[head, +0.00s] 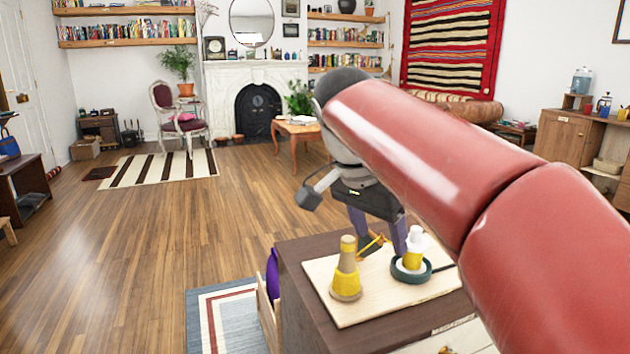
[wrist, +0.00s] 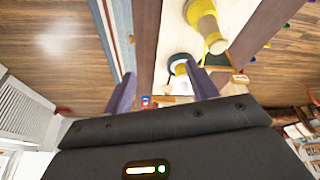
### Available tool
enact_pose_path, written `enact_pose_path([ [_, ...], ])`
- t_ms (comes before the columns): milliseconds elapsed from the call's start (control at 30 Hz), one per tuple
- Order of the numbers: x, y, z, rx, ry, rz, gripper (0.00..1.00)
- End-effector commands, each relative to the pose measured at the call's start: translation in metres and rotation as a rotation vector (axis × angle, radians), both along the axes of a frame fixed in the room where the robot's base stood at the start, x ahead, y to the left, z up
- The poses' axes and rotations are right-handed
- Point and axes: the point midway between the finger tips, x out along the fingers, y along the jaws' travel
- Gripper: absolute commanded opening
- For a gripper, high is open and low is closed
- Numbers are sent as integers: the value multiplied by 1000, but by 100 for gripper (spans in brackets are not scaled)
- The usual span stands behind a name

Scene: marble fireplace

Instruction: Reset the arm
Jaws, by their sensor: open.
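My gripper (head: 378,233) hangs from the red arm above a dark brown cabinet, with its fingers pointing down. Part of the cabinet top is hidden behind the arm.
On the cabinet (head: 300,262), a pale board (head: 385,300) holds a yellow and tan bottle-shaped item (head: 346,270) and a white and yellow item (head: 413,255) on a dark green ring. A striped rug (head: 233,318) lies left. Open wooden floor (head: 170,235) spreads beyond.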

Motion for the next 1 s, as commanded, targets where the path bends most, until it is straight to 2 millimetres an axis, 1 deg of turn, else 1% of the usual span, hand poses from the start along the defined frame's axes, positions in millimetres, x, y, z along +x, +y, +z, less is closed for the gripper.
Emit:
enact_pose_path([
  [33, -9, -5, -5, 3, 2, 42, 58],
  [167, -33, -20, -26, 12, 7, 193, 58],
  [233, -51, -29, -43, 18, 1, 297, 58],
  [367, -91, -45, -87, 23, -25, 510, 58],
  [400, -103, -48, -101, 21, -39, 571, 58],
  [500, -128, -55, -136, 8, -75, 699, 58],
  [600, -145, -58, -163, -10, -108, 790, 58],
  [733, -158, -60, -184, -28, -132, 856, 58],
  [833, -161, -60, -190, -36, -139, 875, 58],
  [1000, -161, -60, -190, -36, -138, 877, 58],
])
